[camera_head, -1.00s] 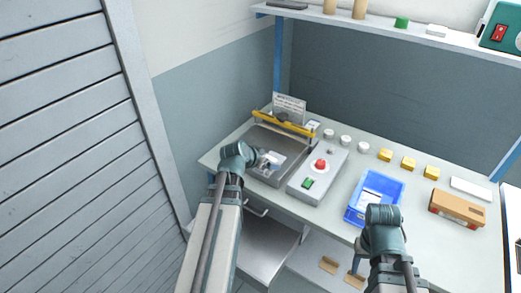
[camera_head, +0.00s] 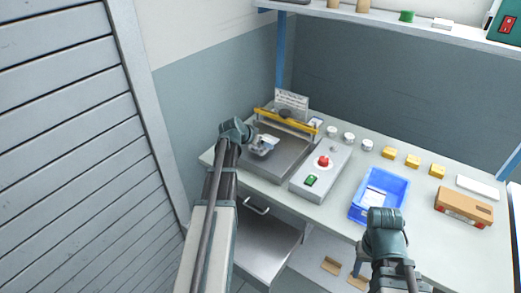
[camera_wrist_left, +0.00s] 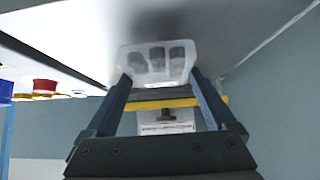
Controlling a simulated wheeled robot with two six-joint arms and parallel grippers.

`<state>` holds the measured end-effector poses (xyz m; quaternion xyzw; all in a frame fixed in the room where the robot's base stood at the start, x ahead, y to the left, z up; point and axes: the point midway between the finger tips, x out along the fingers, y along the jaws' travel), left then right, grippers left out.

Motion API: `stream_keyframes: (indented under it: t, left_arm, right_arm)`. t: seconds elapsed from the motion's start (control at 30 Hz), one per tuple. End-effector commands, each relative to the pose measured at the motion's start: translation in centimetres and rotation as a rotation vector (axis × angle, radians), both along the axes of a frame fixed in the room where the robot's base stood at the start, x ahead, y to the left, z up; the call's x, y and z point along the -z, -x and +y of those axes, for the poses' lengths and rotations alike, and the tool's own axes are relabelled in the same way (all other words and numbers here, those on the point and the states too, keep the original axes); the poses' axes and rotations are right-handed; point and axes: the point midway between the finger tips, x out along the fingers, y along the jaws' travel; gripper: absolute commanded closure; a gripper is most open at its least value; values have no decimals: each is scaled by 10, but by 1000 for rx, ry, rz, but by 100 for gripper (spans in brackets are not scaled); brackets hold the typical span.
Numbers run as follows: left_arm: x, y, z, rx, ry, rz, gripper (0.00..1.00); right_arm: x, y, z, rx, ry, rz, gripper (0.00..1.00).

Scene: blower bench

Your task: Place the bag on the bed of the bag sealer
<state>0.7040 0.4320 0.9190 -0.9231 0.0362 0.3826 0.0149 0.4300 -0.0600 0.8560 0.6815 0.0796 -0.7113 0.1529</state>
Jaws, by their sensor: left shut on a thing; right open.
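The bag (camera_head: 264,146) is small and clear with several grey pieces inside. My left gripper (camera_head: 252,141) is shut on it at the left side of the bag sealer. In the left wrist view the bag (camera_wrist_left: 157,62) sits between the two fingers. The bag sealer has a grey flat bed (camera_head: 286,158) and a yellow bar (camera_head: 285,122) along its back. In the head view the bag overlaps the bed's left part; I cannot tell how far above it is. My right gripper (camera_head: 384,217) is open, in front of the blue bin; its fingertips are mostly hidden.
A control box (camera_head: 321,170) with a red button and green switch adjoins the bed's right. A blue bin (camera_head: 400,187) with white contents, white round jars, yellow blocks and a cardboard box (camera_head: 464,207) stand further right. A card stands behind the yellow bar.

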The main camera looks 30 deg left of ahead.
Motion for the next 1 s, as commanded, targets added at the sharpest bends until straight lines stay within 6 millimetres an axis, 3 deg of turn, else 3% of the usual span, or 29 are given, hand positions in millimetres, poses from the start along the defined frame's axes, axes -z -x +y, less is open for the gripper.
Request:
stream_keyframes:
  t: [0.03, 0.1, 0.5, 0.53, 0.57, 0.6, 1.0]
  left_arm:
    - [14, 0, 0, 0, 0, 0, 71]
    - [18, 0, 0, 0, 0, 0, 71]
    - [20, 0, -1, 0, 0, -1, 71]
    - [20, 0, 0, 0, 0, 0, 9]
    - [19, 0, 0, 0, 0, 0, 4]
    - [18, 0, -1, 0, 0, 0, 0]
    - [12, 2, 0, 0, 0, 0, 0]
  right_arm:
    - [14, 0, 0, 0, 0, 0, 50]
    - [18, 0, 0, 0, 0, 0, 50]
    - [20, 0, 0, 0, 0, 0, 50]
    - [20, 0, 0, 0, 0, 0, 50]
    - [19, 0, 0, 0, 0, 0, 50]
    - [18, 0, 0, 0, 0, 0, 50]
    - [12, 0, 0, 0, 0, 0, 50]
